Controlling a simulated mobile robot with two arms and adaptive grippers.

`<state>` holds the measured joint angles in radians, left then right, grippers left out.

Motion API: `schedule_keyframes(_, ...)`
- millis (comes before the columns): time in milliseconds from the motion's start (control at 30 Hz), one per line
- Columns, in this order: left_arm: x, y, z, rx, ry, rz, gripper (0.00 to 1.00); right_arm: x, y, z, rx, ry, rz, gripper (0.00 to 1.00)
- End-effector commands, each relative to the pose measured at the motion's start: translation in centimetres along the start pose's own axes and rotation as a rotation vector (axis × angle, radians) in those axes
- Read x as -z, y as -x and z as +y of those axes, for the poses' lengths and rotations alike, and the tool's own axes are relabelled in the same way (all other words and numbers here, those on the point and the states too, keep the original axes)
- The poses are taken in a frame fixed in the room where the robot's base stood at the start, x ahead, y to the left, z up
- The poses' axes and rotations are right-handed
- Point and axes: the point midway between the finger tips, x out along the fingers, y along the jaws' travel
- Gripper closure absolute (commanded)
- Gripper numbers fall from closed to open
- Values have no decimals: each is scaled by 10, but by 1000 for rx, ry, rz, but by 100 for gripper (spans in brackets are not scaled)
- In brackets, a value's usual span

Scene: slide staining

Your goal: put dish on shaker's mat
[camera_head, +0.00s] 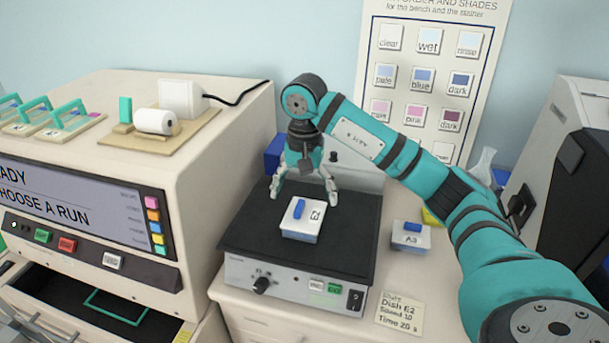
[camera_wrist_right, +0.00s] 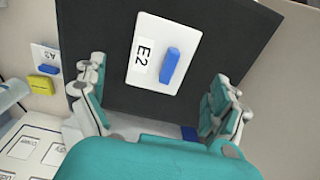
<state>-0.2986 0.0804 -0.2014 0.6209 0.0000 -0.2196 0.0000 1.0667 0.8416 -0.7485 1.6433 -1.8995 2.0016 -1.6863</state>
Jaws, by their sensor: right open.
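The white dish marked E2 (camera_head: 302,218), with a blue handle on its lid, sits on the black mat of the shaker (camera_head: 348,252), near the mat's middle. In the right wrist view the dish (camera_wrist_right: 165,55) lies flat on the dark mat (camera_wrist_right: 235,50), beyond the fingertips. My right gripper (camera_head: 304,190) is open and empty above the back part of the mat, behind the dish and apart from it. Its two spread fingers (camera_wrist_right: 155,95) also show in the right wrist view. My left gripper is not in view.
A second dish marked A3 (camera_head: 410,237) stands on the bench right of the shaker. A note card (camera_head: 399,313) reading Dish E2 lies in front of it. The stainer (camera_head: 180,190) with an open drawer (camera_head: 75,305) stands at left. A yellow object (camera_head: 431,217) sits behind A3.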

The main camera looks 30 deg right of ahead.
Motion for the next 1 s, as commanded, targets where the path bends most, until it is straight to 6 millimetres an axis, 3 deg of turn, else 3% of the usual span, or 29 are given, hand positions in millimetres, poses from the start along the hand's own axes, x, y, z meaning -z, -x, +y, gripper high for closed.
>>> schedule_keyframes(200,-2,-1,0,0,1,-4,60,1,45,0,3,-1,5,1)
schedule_keyframes(400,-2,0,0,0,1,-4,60,0,67,0,1,0,1,1)
schedule_keyframes(1000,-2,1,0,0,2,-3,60,0,74,0,0,0,-1,1)
